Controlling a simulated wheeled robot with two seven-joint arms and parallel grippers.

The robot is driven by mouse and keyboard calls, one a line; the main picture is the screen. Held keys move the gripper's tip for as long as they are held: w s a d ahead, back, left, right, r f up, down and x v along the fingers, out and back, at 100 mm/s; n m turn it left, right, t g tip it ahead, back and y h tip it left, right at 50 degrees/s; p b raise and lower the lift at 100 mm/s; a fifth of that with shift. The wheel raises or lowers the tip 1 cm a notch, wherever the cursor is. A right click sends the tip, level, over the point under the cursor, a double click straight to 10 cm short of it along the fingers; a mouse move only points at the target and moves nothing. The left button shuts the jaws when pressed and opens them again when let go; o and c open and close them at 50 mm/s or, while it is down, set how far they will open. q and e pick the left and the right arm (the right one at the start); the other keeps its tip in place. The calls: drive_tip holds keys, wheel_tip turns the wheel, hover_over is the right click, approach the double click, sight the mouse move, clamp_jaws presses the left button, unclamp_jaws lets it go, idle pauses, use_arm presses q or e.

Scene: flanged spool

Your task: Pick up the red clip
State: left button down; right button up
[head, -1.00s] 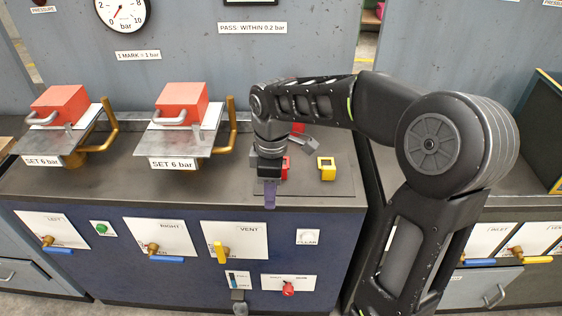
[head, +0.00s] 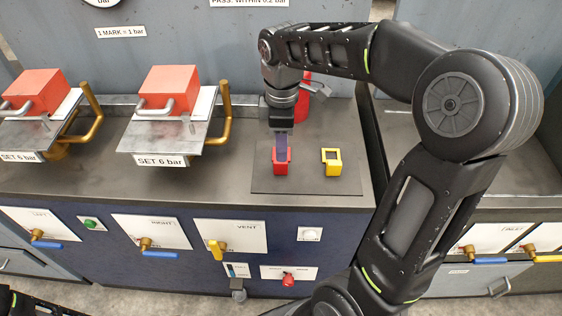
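The red clip (head: 281,169), a small square-looking block, sits on the dark mat (head: 310,184) on the bench top. My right gripper (head: 282,152) points down at it, with its purple-blue fingers over the clip's upper part and overlapping it in the head view. The fingers line up behind one another, so I cannot tell whether they are apart or closed on the clip, or whether they touch it. The clip looks to rest on the mat. My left gripper is not in view.
A yellow clip (head: 331,163) with a dark opening stands on the mat to the right of the red one. A red object (head: 304,82) with a grey lever is partly hidden behind my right wrist. Two red-topped fixtures with brass pipes stand to the left.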

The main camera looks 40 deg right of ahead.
drive_tip(key=shift+f, duration=0.9)
drive_tip(key=shift+f, duration=0.1)
wheel_tip(320, 180, down, 5)
drive_tip(key=shift+a+p, duration=0.15)
drive_tip(key=shift+p, duration=0.25)
drive_tip(key=shift+c, duration=0.4)
clamp_jaws()
